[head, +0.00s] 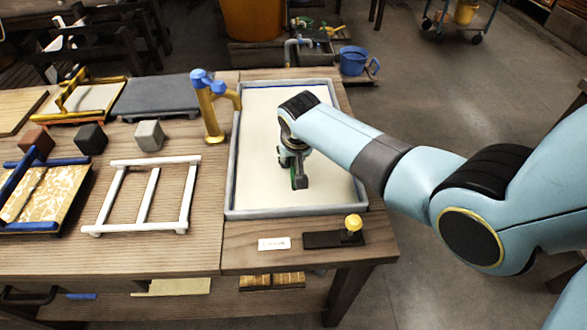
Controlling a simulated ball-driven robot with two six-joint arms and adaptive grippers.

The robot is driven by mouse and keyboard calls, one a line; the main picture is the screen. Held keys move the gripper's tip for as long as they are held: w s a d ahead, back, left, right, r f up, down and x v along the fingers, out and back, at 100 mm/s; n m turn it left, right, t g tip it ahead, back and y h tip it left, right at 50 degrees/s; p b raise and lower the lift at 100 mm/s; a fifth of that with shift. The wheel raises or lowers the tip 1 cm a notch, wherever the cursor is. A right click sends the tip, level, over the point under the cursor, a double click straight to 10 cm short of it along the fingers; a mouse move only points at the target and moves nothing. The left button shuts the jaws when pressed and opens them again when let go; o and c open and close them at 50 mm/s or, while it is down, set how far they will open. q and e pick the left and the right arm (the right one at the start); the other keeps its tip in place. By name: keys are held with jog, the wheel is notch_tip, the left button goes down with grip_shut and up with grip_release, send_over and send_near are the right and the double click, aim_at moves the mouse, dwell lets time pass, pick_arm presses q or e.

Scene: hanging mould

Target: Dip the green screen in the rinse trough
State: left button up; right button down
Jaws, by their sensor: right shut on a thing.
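The trough (231,170) has a grey rim and is filled with a flat, milky off-white surface. My right gripper (299,178) is over its middle, pointing down and shut on a small dark-green piece, which I take to be part of the green screen. The screen's frame and mesh do not show; whether they lie under the milky surface I cannot tell. The gripper and wrist cover part of the trough. My left gripper is not in view.
A yellow post with a blue top (211,105) stands at the trough's left edge. Left of it lie a white frame (145,193), a blue-framed screen (45,190) and a yellow-framed screen (92,98). A yellow-knobbed dark block (335,238) sits in front.

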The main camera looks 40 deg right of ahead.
jog(key=shift+s+a+r+p, duration=0.15)
jog(key=shift+s+a+p, duration=0.4)
jog(key=shift+s+p, duration=0.35)
jog(key=shift+s+a, duration=0.2)
jog(key=shift+s, duration=0.15)
jog(key=shift+p, duration=0.3)
notch_tip(320, 180, up, 11)
jog(key=p, duration=1.1)
